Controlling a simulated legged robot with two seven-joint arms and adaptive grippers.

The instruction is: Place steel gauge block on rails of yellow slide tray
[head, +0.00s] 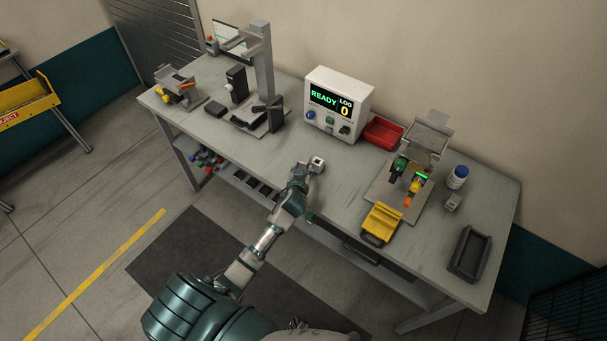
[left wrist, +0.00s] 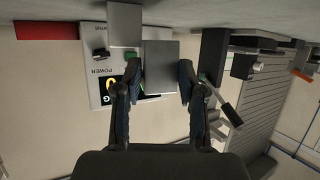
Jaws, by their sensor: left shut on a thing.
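My left gripper (head: 304,172) is over the front middle of the workbench, shut on the small steel gauge block (head: 318,162). In the left wrist view the grey block (left wrist: 160,66) sits between the two fingers of the gripper (left wrist: 160,82). The yellow slide tray (head: 381,222) is to the right of the gripper, at the front of a grey fixture (head: 424,155). The block is apart from the tray. The tray's rails are too small to make out. My right gripper is not in view.
A control box (head: 338,104) showing READY and LOG 0 stands behind the gripper, with a red bin (head: 384,132) beside it. A dark tray (head: 470,254) and a white bottle with a blue cap (head: 458,176) are at the right. A tall grey stand (head: 263,65) is at the left.

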